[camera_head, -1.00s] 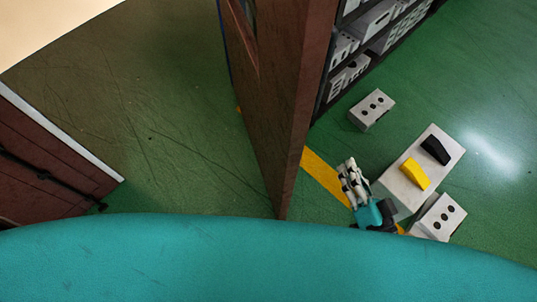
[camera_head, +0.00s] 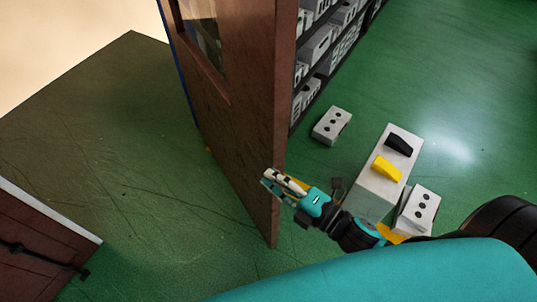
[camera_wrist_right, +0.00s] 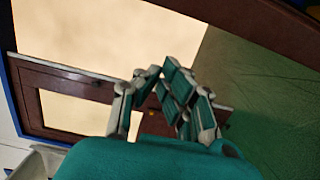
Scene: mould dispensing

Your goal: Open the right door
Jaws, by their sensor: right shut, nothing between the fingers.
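The right door (camera_head: 235,120) is a brown panel with a window opening, standing ajar in the middle of the head view. Its near vertical edge faces me. My right gripper (camera_head: 271,180) is shut and empty, its fingertips overlapping the door's edge low in the picture; I cannot tell whether they touch it. In the right wrist view the gripper's fingers (camera_wrist_right: 158,76) come together at the tips, and a brown frame crosses the upper right corner. My left gripper is not in view.
A second brown door (camera_head: 40,240) with a black bar is at the lower left. Right of the door stand a shelf (camera_head: 318,60) with grey blocks, a grey block (camera_head: 332,125) and a pale box (camera_head: 375,190) with yellow and black pieces. Green floor (camera_head: 110,120) is clear at the left.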

